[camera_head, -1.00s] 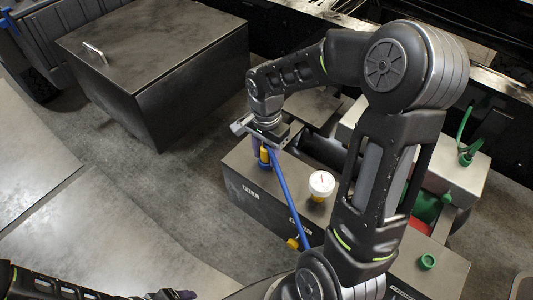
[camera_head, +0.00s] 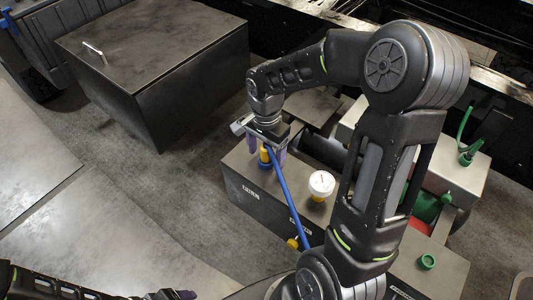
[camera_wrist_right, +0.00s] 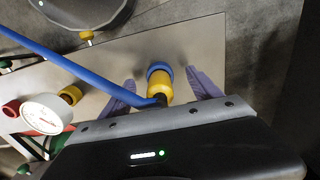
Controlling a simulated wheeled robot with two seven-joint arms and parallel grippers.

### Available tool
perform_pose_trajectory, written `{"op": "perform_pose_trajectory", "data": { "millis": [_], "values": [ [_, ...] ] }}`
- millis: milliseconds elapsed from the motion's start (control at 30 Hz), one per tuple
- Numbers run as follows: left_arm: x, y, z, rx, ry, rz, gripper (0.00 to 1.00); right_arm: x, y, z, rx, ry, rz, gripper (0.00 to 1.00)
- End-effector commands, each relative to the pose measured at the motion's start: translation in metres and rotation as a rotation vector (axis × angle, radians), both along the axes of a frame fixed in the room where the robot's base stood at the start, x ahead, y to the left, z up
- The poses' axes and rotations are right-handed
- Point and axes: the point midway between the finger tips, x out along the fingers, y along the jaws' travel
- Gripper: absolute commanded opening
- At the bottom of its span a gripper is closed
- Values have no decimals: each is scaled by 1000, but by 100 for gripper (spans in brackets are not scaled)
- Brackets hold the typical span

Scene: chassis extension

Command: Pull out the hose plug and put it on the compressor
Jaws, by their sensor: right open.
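The hose plug (camera_wrist_right: 158,88) is a yellow cylinder with a blue ring at its far end. A blue hose (camera_wrist_right: 75,67) runs from it; the hose also shows in the head view (camera_head: 287,198). My right gripper (camera_wrist_right: 164,84) is open, with a purple finger on each side of the plug and a gap showing on both sides. In the head view the right gripper (camera_head: 267,152) points down over the plug (camera_head: 265,155) at the grey box's far left corner. My left gripper (camera_head: 180,295) is at the bottom edge, only partly in view. I cannot identify the compressor for sure.
A white round gauge (camera_head: 321,184) on a yellow fitting stands on the grey box (camera_head: 247,178) near the hose. A green ring fitting (camera_head: 428,262) is at the lower right. A large dark metal box (camera_head: 170,60) stands at the upper left, with open floor between.

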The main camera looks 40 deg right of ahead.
Motion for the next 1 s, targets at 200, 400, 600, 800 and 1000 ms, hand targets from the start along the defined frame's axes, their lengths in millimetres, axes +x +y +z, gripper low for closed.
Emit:
{"op": "perform_pose_trajectory", "data": {
  "millis": [200,400,600,800,1000],
  "values": [
    [0,0,1,0,0,0,73,1,0,20,-2,-5,0,73],
    [0,0,2,0,0,0,73,1,0,52,-1,-4,0,73],
    [0,0,3,0,0,0,73,1,0,74,0,-2,0,73],
    [0,0,3,0,0,0,73,0,0,77,0,-1,0,73],
    [0,0,3,0,0,0,73,0,0,77,0,-1,0,73]
  ]
}}
